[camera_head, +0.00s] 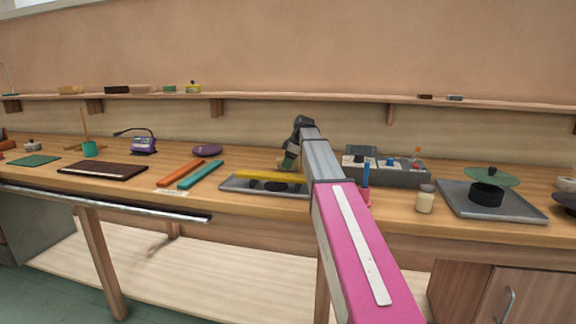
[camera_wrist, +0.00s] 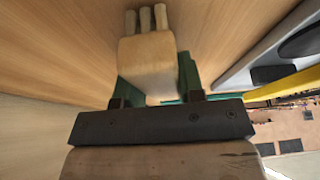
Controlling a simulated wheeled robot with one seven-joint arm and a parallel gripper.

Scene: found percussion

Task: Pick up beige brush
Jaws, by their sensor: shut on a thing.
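The beige brush (camera_wrist: 147,52) is a pale block with three stubby prongs at its far end, in the upper middle of the wrist view. My gripper (camera_wrist: 155,74) has its green fingers on both sides of the block and is shut on it. In the head view my gripper (camera_head: 289,161) is over the back of the workbench, just behind the grey tray with a yellow bar. I cannot make out the brush in the head view. Whether the brush touches the bench is unclear.
The grey tray (camera_head: 234,186) holds a yellow bar (camera_head: 268,176). Left of it lie a teal bar (camera_head: 201,174) and an orange bar (camera_head: 181,172). A grey box (camera_head: 400,178) stands to the right, with a small jar (camera_head: 425,202) in front. A wall shelf (camera_head: 300,102) runs behind.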

